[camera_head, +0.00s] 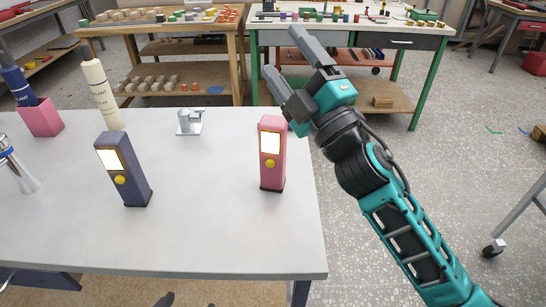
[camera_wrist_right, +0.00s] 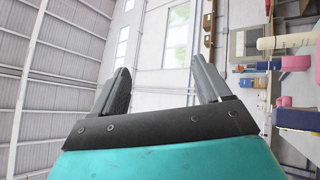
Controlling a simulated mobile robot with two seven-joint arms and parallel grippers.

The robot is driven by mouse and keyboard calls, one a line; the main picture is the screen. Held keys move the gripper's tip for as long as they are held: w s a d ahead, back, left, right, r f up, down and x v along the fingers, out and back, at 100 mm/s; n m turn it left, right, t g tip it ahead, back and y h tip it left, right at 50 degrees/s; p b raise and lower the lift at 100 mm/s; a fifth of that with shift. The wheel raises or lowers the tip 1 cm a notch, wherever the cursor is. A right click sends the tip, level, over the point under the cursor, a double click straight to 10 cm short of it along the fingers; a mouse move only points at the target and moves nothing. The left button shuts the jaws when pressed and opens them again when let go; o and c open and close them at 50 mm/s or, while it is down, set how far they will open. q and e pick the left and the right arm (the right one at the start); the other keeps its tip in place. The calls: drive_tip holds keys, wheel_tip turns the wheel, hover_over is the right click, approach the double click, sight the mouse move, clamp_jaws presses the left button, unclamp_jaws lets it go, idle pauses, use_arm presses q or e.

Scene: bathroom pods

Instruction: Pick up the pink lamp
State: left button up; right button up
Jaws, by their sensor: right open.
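The pink lamp (camera_head: 272,153) stands upright near the right edge of the white table (camera_head: 215,225), with a lit white panel and a yellow button on its front. My right gripper (camera_head: 284,50) is open and empty, raised above and behind the lamp in the head view, pointing up and left, apart from it. The right wrist view shows its two fingers (camera_wrist_right: 160,65) spread with nothing between them. I cannot make out the lamp for certain in that view. My left gripper does not show clearly in either view.
A dark blue lamp (camera_head: 123,170) stands left of the pink one. The table is clear between the lamps.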

drive_tip(key=s+a+r+n+g+y, duration=0.35)
drive_tip(key=a+n+g+y, duration=0.55)
drive_tip(key=n, duration=0.5)
drive_tip(key=n+g+h, duration=0.9)
drive_tip(key=n+h, duration=0.6)
drive_tip(key=h, duration=0.4)
approach(275, 121)
drive_tip(key=x, duration=0.2)
drive_tip(key=w+x, duration=0.1)
drive_tip(key=x, duration=0.2)
drive_tip(key=shift+d+f, duration=0.1)
drive_tip(key=shift+d, duration=0.1)
drive_tip(key=shift+s+a+x, duration=0.1)
drive_tip(key=shift+s+x, duration=0.05)
drive_tip(key=shift+x, duration=0.85)
drive_tip(key=shift+s+a+x, duration=0.1)
drive_tip(key=shift+s+x, duration=0.05)
drive_tip(key=shift+x, duration=0.85)
drive_tip(key=shift+s+a+x, duration=0.1)
drive_tip(key=shift+s+x, duration=0.05)
drive_tip(key=shift+x, duration=0.9)
drive_tip(key=shift+d, duration=0.1)
drive_tip(key=shift+c, duration=0.2)
clamp_jaws()
